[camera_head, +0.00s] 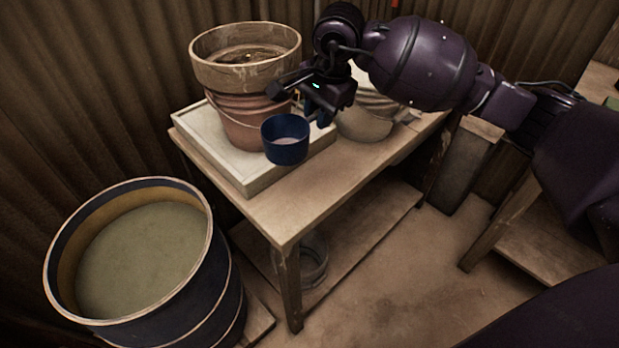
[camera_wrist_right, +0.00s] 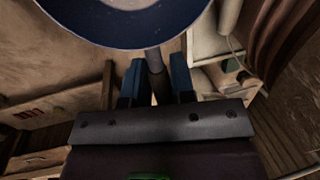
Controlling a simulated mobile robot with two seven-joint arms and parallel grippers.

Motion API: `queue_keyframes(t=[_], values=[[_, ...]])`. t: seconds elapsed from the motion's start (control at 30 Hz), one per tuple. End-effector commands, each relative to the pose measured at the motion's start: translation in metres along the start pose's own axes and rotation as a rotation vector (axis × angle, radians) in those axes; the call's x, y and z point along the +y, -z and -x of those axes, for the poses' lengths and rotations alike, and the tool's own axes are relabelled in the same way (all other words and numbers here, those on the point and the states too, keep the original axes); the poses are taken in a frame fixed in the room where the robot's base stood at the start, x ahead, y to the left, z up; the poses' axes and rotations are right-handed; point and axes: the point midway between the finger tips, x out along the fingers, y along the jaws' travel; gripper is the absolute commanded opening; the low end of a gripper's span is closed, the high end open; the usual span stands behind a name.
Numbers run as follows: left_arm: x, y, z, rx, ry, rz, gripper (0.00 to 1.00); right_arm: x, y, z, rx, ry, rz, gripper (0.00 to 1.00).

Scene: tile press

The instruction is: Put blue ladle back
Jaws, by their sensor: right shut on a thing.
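The blue ladle (camera_head: 285,142) has a round cup with pale contents showing inside it. Its cup hangs in front of the clay pot, over the front of the white tray. My right gripper (camera_head: 318,110) is shut on the ladle's handle. In the right wrist view the ladle's blue rim and pale inside (camera_wrist_right: 125,12) fill the top, and the handle (camera_wrist_right: 155,62) runs between the two blue fingers (camera_wrist_right: 157,82). My left gripper is not in view.
A clay pot (camera_head: 240,80) with dark contents stands on a white tray (camera_head: 248,186) on the wooden table (camera_head: 300,212). A pale bowl (camera_head: 362,124) sits behind my gripper. A large barrel (camera_head: 232,290) of greenish liquid stands at lower left. A glass jar (camera_head: 312,262) is on the lower shelf.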

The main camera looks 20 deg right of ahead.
Motion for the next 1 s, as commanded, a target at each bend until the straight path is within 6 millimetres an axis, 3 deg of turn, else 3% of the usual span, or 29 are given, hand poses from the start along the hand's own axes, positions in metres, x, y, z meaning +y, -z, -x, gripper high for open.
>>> queue_keyframes(t=[0.03,0.3,0.43,0.73,1.0], values=[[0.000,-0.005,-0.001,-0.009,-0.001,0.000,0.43,0.004,0.000,-0.017,-0.004,-0.007,0.000,0.00],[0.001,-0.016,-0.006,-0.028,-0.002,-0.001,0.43,0.015,0.001,-0.073,-0.004,-0.007,0.000,0.00],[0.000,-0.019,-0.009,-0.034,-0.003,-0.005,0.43,0.018,0.002,-0.091,-0.003,-0.004,0.001,0.00],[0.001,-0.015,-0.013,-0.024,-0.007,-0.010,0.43,0.021,0.002,-0.107,-0.001,-0.002,0.001,0.00],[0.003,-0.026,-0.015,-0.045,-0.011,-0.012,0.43,0.031,0.003,-0.150,-0.004,-0.007,0.001,0.00]])
